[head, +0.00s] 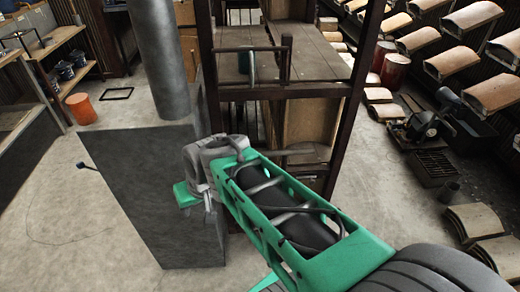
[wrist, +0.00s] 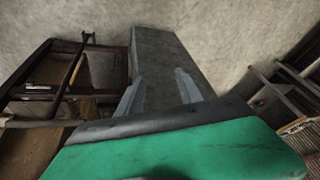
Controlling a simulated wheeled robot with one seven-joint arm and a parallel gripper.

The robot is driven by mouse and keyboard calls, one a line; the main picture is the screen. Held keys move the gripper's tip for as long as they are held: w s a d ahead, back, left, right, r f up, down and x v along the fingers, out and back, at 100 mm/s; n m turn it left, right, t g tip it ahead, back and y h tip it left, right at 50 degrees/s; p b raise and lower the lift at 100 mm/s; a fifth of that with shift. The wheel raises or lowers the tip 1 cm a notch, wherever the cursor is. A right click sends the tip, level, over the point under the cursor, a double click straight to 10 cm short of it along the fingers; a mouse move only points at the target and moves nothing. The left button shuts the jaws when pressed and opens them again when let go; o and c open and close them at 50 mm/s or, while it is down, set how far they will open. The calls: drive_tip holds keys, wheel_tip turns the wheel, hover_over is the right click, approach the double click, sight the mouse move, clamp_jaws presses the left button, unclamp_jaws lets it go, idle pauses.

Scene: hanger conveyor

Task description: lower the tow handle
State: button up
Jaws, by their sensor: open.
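A short thin lever with a dark blue tip (head: 80,166) sticks out from the left side of a tall grey box (head: 165,195) in the head view. I cannot tell for sure which of these is the tow handle. My gripper (wrist: 158,90) is open and empty in the wrist view, with the grey box beyond its fingers. In the head view it hangs in front of the box, right of the lever and apart from it; its fingertips are hard to make out there.
The brown rack (head: 355,75) stands right behind my arm. A grey column (head: 158,60) rises from the box. An orange bucket (head: 81,108) and shelves are at the left. Curved panels and tools line the right.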

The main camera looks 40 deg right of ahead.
drive_tip(key=w+d+f+m+t+y+b, duration=0.1)
drive_tip(key=w+d+f+m+t+b, duration=0.2)
drive_tip(key=w+d+f+m+b, duration=0.45)
drive_tip(key=d+f+m+t+h+b, duration=0.2)
drive_tip(key=d+m+t+b, duration=0.3)
drive_tip(key=d, duration=0.8)
drive_tip(key=d+f+m+t+h+b, duration=0.1)
drive_tip(key=d+f+m+t+h, duration=0.15)
drive_tip(key=d+m, duration=0.75)
drive_tip(key=w+d+n, duration=0.3)
drive_tip(key=w+d, duration=0.1)
drive_tip(key=w, duration=0.3)
drive_tip(key=shift+d+t, duration=0.25)
drive_tip(key=shift+t, duration=0.1)
drive_tip(key=shift+h, duration=0.25)
drive_tip(key=shift+c, duration=0.5)
clamp_jaws()
